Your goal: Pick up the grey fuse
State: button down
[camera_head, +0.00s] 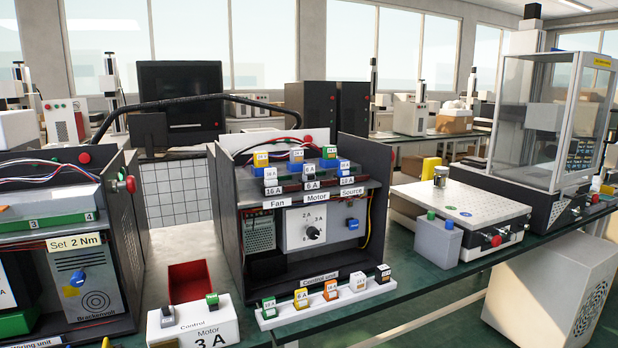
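The likeliest grey fuse (167,316) is a small dark grey-topped piece at the left end of a white box (190,335) marked "Control", "Motor" and "3 A". A green-topped piece (212,299) sits at the box's right side. To the right, a white rack (325,305) holds upright fuses: green (268,305), yellow (301,298), orange (330,291), whitish (357,282) and black-topped (383,273). Which piece is truly grey is hard to tell at this size. My gripper is not in view.
The control unit (375,190) stands behind the rack, with more coloured fuses on top. A red open bin (189,283) lies left of it. The wiring unit (122,240) stands at the left. A plate-topped device (470,205) and a glass-sided enclosure (545,130) stand right.

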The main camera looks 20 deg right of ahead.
aim_at(308, 175)
jog(key=i+l+u, duration=0.1)
jog(key=l, duration=0.3)
jog(key=i+l+u, duration=0.1)
jog(key=l, duration=0.3)
jog(key=i+l+u, duration=0.1)
jog(key=l, duration=0.3)
jog(key=i+l+u, duration=0.1)
jog(key=l, duration=0.3)
jog(key=i, duration=0.1)
